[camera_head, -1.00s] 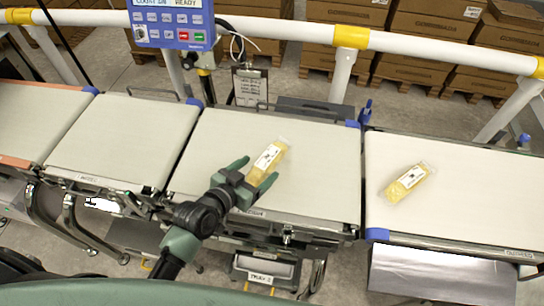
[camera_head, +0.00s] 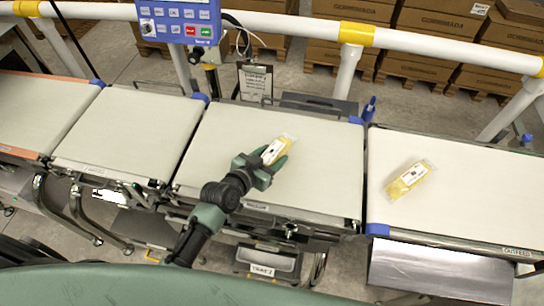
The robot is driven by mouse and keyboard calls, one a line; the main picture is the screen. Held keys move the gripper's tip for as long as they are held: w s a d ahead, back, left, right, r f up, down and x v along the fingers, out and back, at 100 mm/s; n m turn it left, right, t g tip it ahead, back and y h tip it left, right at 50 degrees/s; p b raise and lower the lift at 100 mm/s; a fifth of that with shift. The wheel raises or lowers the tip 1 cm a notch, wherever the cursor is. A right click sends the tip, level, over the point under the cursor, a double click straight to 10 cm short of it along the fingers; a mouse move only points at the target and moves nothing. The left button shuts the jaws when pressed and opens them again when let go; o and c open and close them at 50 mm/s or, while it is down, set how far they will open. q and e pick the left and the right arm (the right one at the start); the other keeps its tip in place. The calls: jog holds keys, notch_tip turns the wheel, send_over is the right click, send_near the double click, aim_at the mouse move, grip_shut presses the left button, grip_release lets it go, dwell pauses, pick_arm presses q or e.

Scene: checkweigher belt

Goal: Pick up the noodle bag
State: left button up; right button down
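A yellow noodle bag (camera_head: 276,149) with a white label lies on the middle belt section (camera_head: 318,180). My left gripper (camera_head: 262,165) is at the near end of this bag, with its fingers around that end. The fingers and wrist hide the bag's lower part, and I cannot tell whether they press on it. A second yellow noodle bag (camera_head: 409,180) lies on the right belt section (camera_head: 455,190), apart from any gripper. My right gripper is not in view.
A blue control panel (camera_head: 180,22) stands behind the belts at the upper left. A white rail (camera_head: 290,26) with yellow bands runs along the back. Cardboard boxes (camera_head: 440,40) are stacked beyond it. The left belt section (camera_head: 130,130) is empty.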

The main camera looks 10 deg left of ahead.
aim_at(272, 152)
pick_arm(q)
grip_shut()
jog(key=shift+r, duration=0.1)
notch_tip(272, 152, up, 20)
dwell(0.4)
